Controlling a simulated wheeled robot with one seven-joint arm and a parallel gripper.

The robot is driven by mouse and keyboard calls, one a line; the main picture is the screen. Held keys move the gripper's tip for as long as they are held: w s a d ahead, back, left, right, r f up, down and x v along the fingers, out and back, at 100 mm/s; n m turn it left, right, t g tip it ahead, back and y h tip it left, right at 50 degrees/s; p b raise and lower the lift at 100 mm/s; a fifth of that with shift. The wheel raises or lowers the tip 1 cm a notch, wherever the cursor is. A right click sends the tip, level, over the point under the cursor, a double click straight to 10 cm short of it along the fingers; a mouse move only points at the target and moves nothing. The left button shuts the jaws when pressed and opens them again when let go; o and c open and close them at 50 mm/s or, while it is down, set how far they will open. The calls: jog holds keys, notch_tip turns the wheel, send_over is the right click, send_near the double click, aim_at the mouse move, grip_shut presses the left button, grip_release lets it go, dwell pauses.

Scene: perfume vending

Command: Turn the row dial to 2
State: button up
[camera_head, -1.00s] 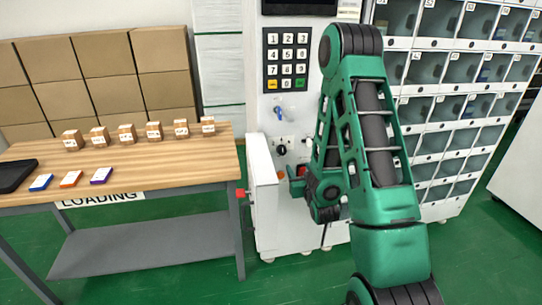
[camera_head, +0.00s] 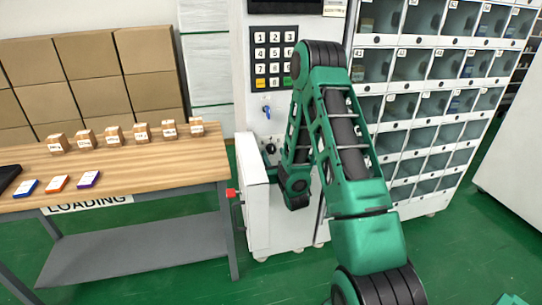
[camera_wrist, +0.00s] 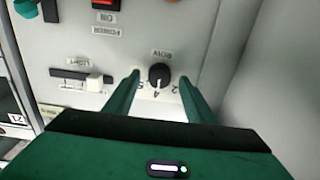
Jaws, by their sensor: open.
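The black row dial (camera_wrist: 159,76) sits on the pale panel in the wrist view, under an upside-down ROW label (camera_wrist: 162,54). Printed numbers, among them a 4 and a 2, show along its lower side. The dial's pointer direction is hard to read. My gripper (camera_wrist: 159,82) is open, with one green finger on each side of the dial and a gap to both. Contact cannot be seen. In the head view a small dark dial (camera_head: 271,148) shows on the machine front left of my arm; my fingers are hidden there.
In the wrist view a white slider (camera_wrist: 94,82) sits left of the dial, a red button (camera_wrist: 107,4) above, and a grey wall (camera_wrist: 270,75) right. In the head view are a keypad (camera_head: 274,58), blue knob (camera_head: 266,112), shelf compartments (camera_head: 425,110) and a wooden table (camera_head: 120,160).

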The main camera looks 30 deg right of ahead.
jog(key=shift+w+d, duration=0.2)
jog(key=shift+w, duration=0.5)
jog(key=shift+c, duration=0.6)
jog(key=c, duration=0.9)
jog(key=shift+a, duration=0.1)
jog(key=shift+n, duration=0.4)
jog(key=n, duration=0.4)
jog(key=shift+n, duration=0.3)
jog(key=shift+w+n, duration=0.1)
jog(key=shift+n, duration=2.1)
jog(key=shift+a, duration=0.1)
